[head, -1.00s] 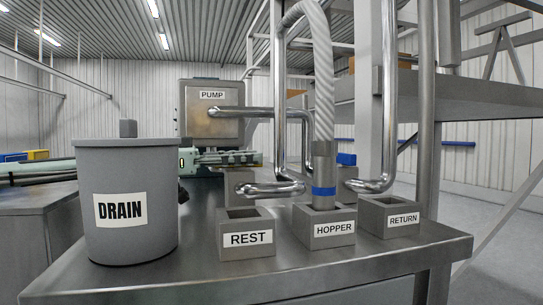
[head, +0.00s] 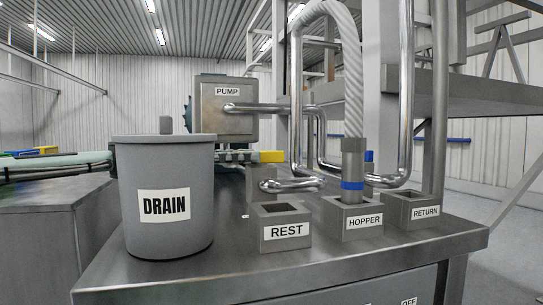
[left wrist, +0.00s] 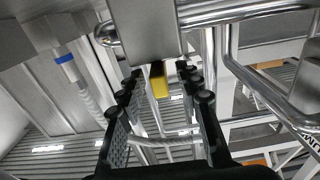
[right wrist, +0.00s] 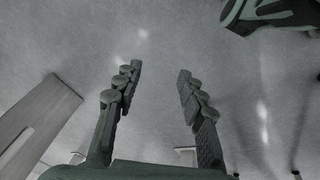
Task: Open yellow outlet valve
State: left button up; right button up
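The yellow valve handle (head: 269,156) is a short bar above the steel block behind the REST box. My left gripper (head: 237,156) reaches in from the left behind the DRAIN pot, its tips at the handle's left end. In the left wrist view, the handle (left wrist: 158,81) shows between the spread fingers of my left gripper (left wrist: 163,76), near the tips and below a steel block (left wrist: 145,35). That gripper is open; I cannot tell whether it touches the handle. My right gripper (right wrist: 160,71) is open and empty over grey floor, and is outside the head view.
The grey DRAIN pot (head: 162,232) hides part of my left arm. REST (head: 285,231), HOPPER (head: 365,221) and RETURN (head: 425,211) boxes line the steel table. A hose (head: 349,80) stands in HOPPER. Pipes run from the PUMP (head: 228,110).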

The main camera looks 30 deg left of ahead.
aim_at(283, 155)
pick_arm(q)
jog(key=x, duration=0.3)
jog(key=shift+f+p, duration=0.1)
jog(key=shift+p, duration=0.3)
jog(key=x, duration=0.2)
jog(key=shift+w+d, duration=0.2)
jog(key=shift+w, duration=0.05)
jog(key=shift+x, duration=1.05)
pick_arm(e)
jog(key=shift+g, duration=0.3)
jog(key=shift+s+d+f, duration=0.15)
jog(key=shift+s+f, duration=0.3)
jog(key=shift+f, duration=0.3)
jog(key=shift+s+d+f, duration=0.2)
jog(key=shift+s+f, duration=0.3)
jog(key=shift+f, duration=0.25)
jog(key=shift+s+d+f, duration=0.15)
jog(key=shift+s+f, duration=0.3)
jog(key=shift+f, duration=0.3)
pick_arm(q)
grip_shut()
